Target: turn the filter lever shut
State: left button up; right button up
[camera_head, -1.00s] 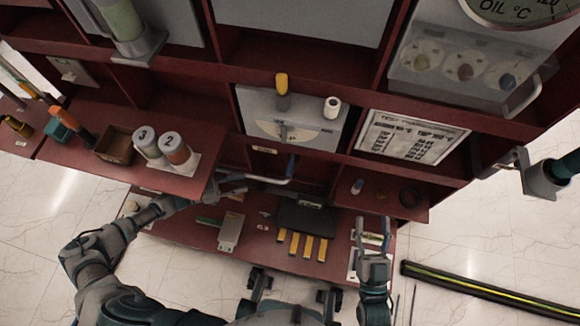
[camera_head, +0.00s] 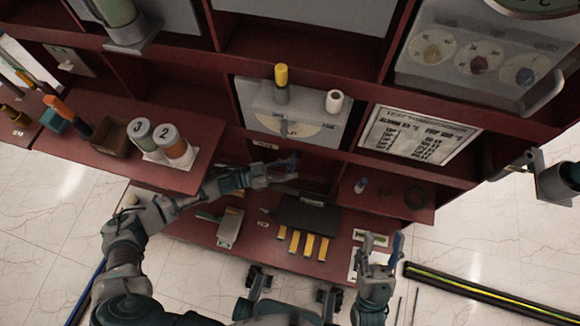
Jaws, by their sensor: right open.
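The lever is a grey bar with an upright blue handle (camera_head: 294,158), low in the middle bay under the dial panel. I take this to be the filter lever, and its bar is now mostly hidden. My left gripper (camera_head: 284,172) is at the blue handle, reaching in from the left. Its fingers overlap the handle in the camera_head view, and I cannot tell whether they touch or close on it. My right gripper (camera_head: 383,246) is open and empty at the lower right, in front of the low shelf and away from the lever.
The dial panel (camera_head: 312,138) with a yellow-capped post (camera_head: 281,82) and a white cylinder (camera_head: 334,101) is just above. A black box (camera_head: 307,215) stands below. Cans (camera_head: 172,144) sit on the left shelf. A printed sign (camera_head: 420,135) is right. Striped bar (camera_head: 480,288) lies on the floor.

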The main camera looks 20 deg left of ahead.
pick_arm(q)
jog(key=shift+w+d, duration=0.1)
jog(key=shift+d, duration=0.05)
jog(key=shift+c, duration=0.2)
grip_shut()
jog(key=shift+r, duration=0.1)
